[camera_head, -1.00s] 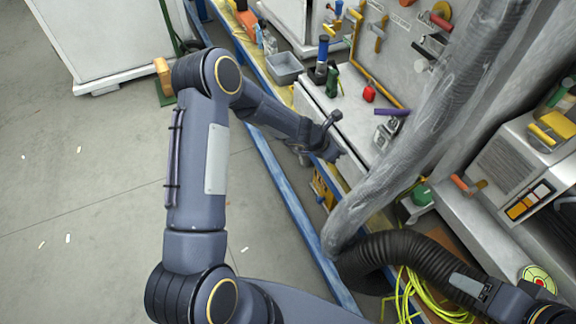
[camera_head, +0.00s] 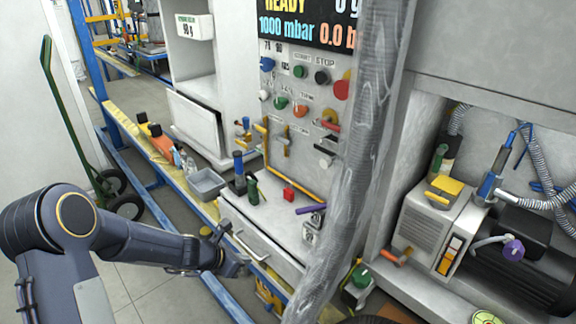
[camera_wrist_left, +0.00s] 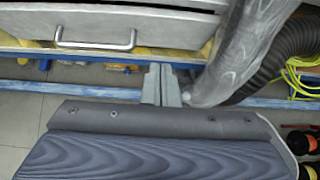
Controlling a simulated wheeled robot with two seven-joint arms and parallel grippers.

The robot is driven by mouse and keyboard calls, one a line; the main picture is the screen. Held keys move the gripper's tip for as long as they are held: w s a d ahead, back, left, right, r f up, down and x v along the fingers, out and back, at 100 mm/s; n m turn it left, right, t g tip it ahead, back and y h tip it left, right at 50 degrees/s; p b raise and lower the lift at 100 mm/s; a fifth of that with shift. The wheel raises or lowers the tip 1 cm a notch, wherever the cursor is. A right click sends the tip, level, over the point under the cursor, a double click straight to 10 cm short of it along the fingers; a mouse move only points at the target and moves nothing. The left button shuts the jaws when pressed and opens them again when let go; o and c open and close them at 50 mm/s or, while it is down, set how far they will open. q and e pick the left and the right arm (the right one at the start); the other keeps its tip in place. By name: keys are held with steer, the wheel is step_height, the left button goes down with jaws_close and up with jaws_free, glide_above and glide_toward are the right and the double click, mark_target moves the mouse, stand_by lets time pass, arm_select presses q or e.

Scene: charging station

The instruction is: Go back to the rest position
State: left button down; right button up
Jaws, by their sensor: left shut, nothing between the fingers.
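My left gripper (camera_head: 238,266) is at the end of my arm, which comes in from the left in the head view. It is in front of the white drawer front (camera_head: 258,248) below the bench, close to its metal handle (camera_head: 250,246). In the left wrist view the two fingers (camera_wrist_left: 160,86) are together with nothing between them, and the drawer handle (camera_wrist_left: 97,44) is ahead of them to the left, apart from them. My right gripper is out of both views.
A thick grey hose (camera_head: 345,170) runs down close to the right of the gripper. Blue rails (camera_head: 215,292) run along the bench's foot. A green hand truck (camera_head: 75,125) stands at left.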

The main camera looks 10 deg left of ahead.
arm_select(q)
steer(key=s+d+r+m+h+p, duration=0.1)
steer(key=s+r+m, duration=0.6)
steer(key=r, duration=0.3)
steer(key=s+r+m+p, duration=0.1)
steer(key=s+r+m, duration=0.6)
steer(key=r, duration=0.3)
steer(key=s+a+m+g+y+p, duration=0.1)
steer(key=s+a+m+y, duration=0.2)
steer(key=s+m, duration=0.9)
steer(key=s, duration=0.5)
steer(key=shift+s+r, duration=0.2)
steer(key=shift+r, duration=0.2)
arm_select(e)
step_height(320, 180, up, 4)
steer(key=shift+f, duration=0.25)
